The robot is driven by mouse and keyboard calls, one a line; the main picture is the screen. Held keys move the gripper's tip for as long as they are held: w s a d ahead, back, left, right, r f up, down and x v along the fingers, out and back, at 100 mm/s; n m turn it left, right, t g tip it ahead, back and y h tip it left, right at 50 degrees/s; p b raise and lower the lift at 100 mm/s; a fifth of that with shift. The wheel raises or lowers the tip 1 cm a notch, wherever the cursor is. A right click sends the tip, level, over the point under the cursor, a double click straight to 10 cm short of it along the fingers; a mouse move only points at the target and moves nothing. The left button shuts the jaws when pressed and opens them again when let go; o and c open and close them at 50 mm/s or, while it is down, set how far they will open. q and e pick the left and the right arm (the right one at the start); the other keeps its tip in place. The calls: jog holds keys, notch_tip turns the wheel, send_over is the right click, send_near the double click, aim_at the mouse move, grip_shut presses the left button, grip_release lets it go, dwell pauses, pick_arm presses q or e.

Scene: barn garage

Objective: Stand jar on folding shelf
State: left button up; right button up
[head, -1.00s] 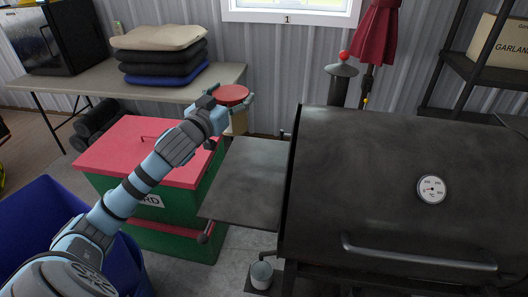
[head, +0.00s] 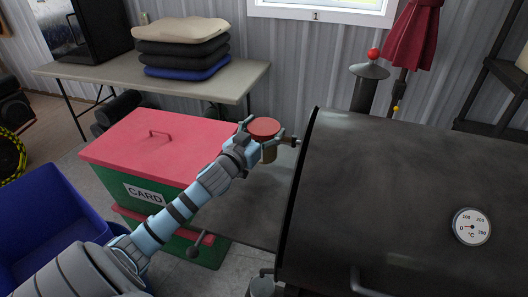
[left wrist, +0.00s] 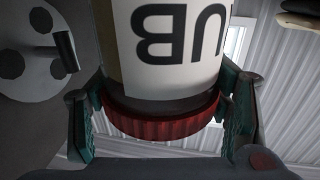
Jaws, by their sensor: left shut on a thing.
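The jar (head: 269,152) has a red lid (head: 263,128) and a tan body. My left gripper (head: 262,137) is shut on it near the lid, one finger on each side. In the left wrist view the red lid (left wrist: 160,118) sits between both fingers, and the pale label (left wrist: 180,35) shows dark letters ending in "UB". The jar looks upright over the far part of the dark folding shelf (head: 262,200), at the grill's left side. My gripper hides the jar's base, so I cannot tell whether it touches the shelf. My right gripper is not in view.
The large dark grill (head: 400,190) stands just right of the jar. A green box with a pink lid (head: 150,145) stands left of the shelf. A table (head: 110,75) with stacked cushions (head: 182,50) is behind. A blue bin (head: 50,230) is at lower left.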

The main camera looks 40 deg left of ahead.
pick_arm(q)
notch_tip(320, 180, down, 5)
jog(key=shift+r+b, duration=0.2)
jog(key=shift+b, duration=0.6)
jog(key=shift+f, duration=0.25)
jog(key=shift+r, duration=0.1)
jog(key=o, duration=1)
jog(key=shift+f, duration=0.25)
jog(key=o, duration=0.5)
jog(key=shift+r, duration=0.1)
